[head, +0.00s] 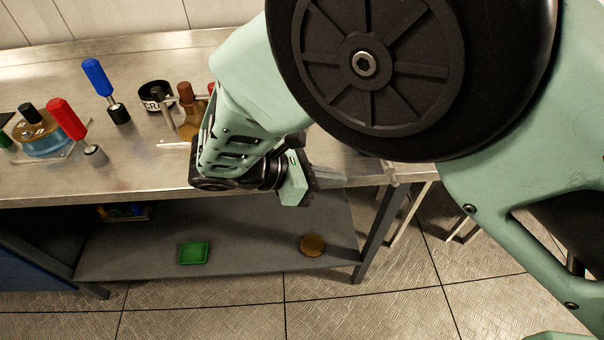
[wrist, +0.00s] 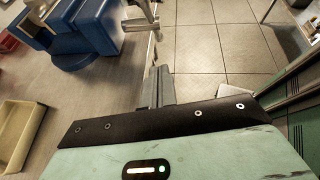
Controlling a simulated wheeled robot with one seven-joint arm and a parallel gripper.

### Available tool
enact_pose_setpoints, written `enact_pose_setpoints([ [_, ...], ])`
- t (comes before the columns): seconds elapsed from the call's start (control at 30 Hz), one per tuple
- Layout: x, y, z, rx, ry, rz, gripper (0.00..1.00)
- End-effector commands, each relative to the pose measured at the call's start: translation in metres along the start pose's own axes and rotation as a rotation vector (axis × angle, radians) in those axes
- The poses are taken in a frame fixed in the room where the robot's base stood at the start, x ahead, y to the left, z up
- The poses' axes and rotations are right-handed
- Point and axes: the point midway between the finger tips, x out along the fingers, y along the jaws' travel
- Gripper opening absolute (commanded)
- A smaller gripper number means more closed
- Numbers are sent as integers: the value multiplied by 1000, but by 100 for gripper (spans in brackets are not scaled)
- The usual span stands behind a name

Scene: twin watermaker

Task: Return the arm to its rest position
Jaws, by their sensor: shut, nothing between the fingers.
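My arm is pale green and black and fills the right and middle of the head view. My gripper (head: 338,178) is near the table's front edge, its grey fingers pointing right. In the wrist view the fingers of my gripper (wrist: 158,82) are shut together with nothing between them. The gripper's far side and part of the table behind the arm are hidden.
The metal table (head: 140,180) holds a red-handled tool (head: 68,118), a blue-handled tool (head: 98,78), a round flask (head: 40,133) and a black labelled container (head: 155,95). A green tray (head: 194,253) lies on the lower shelf. Tiled floor (wrist: 215,50) is open.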

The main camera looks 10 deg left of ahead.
Motion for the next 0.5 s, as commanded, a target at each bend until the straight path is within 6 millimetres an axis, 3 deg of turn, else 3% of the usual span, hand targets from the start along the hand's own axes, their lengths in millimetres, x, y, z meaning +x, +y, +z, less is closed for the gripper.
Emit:
enact_pose_setpoints([
  [0.2,-42,0,-2,2,2,2,0],
  [0.5,-63,0,0,0,1,-1,0],
])
